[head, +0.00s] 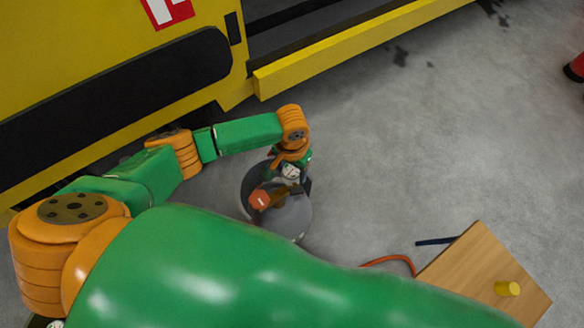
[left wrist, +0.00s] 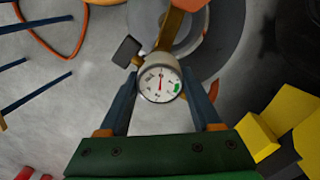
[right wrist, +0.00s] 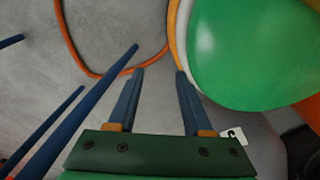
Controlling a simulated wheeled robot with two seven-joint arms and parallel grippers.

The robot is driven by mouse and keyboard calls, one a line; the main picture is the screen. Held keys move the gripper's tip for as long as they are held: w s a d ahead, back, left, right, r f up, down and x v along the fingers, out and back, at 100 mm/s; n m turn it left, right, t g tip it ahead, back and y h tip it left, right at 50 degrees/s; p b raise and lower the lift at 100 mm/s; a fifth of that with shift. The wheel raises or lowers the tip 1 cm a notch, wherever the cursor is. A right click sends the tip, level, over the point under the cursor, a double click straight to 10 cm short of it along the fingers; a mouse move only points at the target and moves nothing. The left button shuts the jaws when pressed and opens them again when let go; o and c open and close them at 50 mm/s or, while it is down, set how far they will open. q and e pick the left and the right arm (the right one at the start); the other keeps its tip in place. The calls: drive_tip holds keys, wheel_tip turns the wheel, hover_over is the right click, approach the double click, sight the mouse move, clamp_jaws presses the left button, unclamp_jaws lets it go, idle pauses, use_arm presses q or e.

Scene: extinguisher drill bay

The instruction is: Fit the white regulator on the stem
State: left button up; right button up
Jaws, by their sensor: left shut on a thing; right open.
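The white regulator (left wrist: 145,62) has a round dial gauge (left wrist: 160,83) with a red needle and a green band. My left gripper (left wrist: 165,90) is shut on it. In the head view, the left gripper (head: 292,174) holds the regulator over a grey round body (head: 290,219). A brown-gold piece (left wrist: 178,24), perhaps the stem, runs up from the regulator in the left wrist view. I cannot tell whether the two are joined or only overlap. My right gripper (right wrist: 160,73) is open and empty in its wrist view, and does not show in the head view.
A wooden board (head: 470,275) with a yellow cylinder (head: 507,289) stands at the lower right, beside a dark bar (head: 436,241) and an orange hose (head: 390,260). Yellow structure (head: 330,55) bounds the top left.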

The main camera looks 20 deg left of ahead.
drive_tip(key=shift+a, duration=0.1)
use_arm(q)
drive_tip(key=o, duration=1.4)
drive_tip(key=shift+o, duration=0.4)
use_arm(e)
drive_tip(key=shift+a, duration=0.3)
